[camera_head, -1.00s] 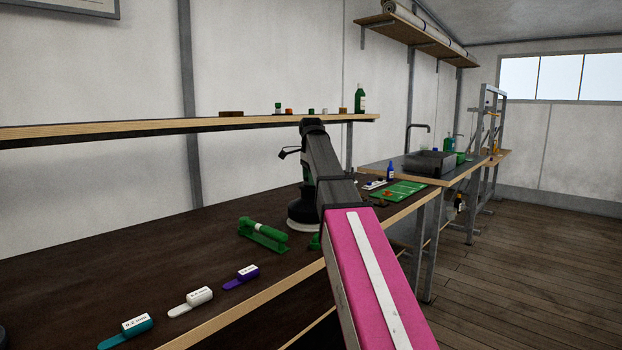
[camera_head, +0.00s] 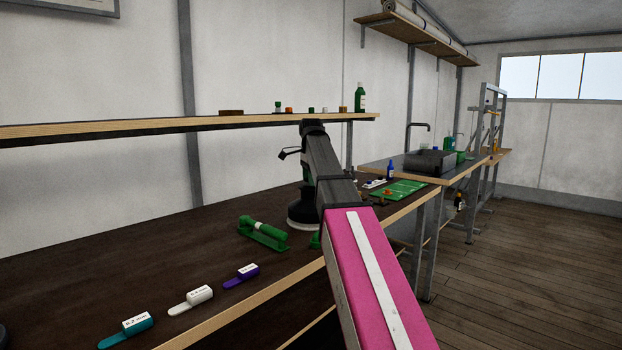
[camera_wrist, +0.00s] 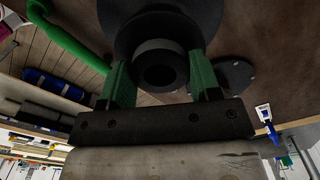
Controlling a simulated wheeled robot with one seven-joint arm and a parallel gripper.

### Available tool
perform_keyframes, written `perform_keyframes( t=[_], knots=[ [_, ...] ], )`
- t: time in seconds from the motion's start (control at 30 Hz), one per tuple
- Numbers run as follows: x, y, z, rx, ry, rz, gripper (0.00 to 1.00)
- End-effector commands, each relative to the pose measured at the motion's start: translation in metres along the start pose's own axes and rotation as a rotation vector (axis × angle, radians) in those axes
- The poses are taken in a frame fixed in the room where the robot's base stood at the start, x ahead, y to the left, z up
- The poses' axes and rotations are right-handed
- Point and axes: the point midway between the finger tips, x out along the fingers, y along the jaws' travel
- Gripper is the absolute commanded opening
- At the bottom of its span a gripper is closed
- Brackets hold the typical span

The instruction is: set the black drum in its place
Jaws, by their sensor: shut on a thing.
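The black drum (camera_head: 302,212) is upright at the bench's middle, partly hidden behind my arm in the head view. In the wrist view, its wide black flange and round hollow end (camera_wrist: 160,62) fill the top centre. My gripper (camera_wrist: 160,75) is shut on the drum, with one green finger on each side of its narrower neck. A dark round plate with small bolts (camera_wrist: 238,76) lies on the bench just right of the drum in the wrist view. I cannot tell whether the drum's underside touches the bench.
Purple (camera_head: 241,276), white (camera_head: 191,299) and teal (camera_head: 127,330) labelled tags lie along the front edge. A green mat (camera_head: 399,190) is beyond my arm. A shelf (camera_head: 180,127) overhangs the bench's back.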

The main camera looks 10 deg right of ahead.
Motion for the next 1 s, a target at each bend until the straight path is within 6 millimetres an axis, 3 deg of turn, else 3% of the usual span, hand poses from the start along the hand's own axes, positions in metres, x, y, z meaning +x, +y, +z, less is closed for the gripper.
perform_keyframes(
  t=[1.0],
  knots=[
    [0.016, -0.001, 0.000, 0.000, 0.000, -0.001, 0.08]
  ],
)
